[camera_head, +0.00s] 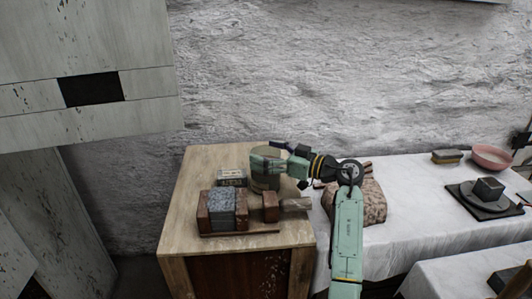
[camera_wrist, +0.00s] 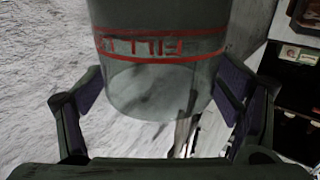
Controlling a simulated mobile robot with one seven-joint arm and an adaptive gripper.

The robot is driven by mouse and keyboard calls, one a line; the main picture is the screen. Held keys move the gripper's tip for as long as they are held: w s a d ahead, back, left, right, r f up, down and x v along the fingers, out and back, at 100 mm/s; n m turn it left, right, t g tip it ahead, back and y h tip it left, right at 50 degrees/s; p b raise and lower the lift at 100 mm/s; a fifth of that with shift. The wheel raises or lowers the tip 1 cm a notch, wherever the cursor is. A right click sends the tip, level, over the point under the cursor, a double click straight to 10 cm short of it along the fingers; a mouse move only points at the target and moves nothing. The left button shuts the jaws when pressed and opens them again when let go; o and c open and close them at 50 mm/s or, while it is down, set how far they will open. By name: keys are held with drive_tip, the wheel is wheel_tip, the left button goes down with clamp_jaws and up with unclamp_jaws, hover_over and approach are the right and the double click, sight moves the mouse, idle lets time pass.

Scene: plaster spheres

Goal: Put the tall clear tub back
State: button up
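The tall clear tub (camera_wrist: 160,88) fills the middle of the wrist view, with a red band and red lettering that reads upside down there. My gripper (camera_wrist: 161,75) has one pad on each side of it, and both pads appear to press on its wall. In the head view the tub (camera_head: 265,183) is at the back right of the wooden cabinet top, with my gripper (camera_head: 267,162) across its upper part. I cannot tell whether its base rests on the wood or hangs just above it.
On the wooden top (camera_head: 180,222), a wooden rack with a grey speckled block (camera_head: 221,210) stands in front, a small labelled box (camera_head: 231,177) to the left. A speckled brown lump (camera_head: 372,205) sits right, on the white-covered table (camera_head: 410,185). A pink bowl (camera_head: 491,156) is farther right.

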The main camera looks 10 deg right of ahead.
drive_tip(key=shift+o, duration=0.3)
drive_tip(key=shift+r, duration=0.1)
drive_tip(key=b+v, duration=0.1)
drive_tip(key=v, duration=1.1)
drive_tip(key=shift+b, duration=0.3)
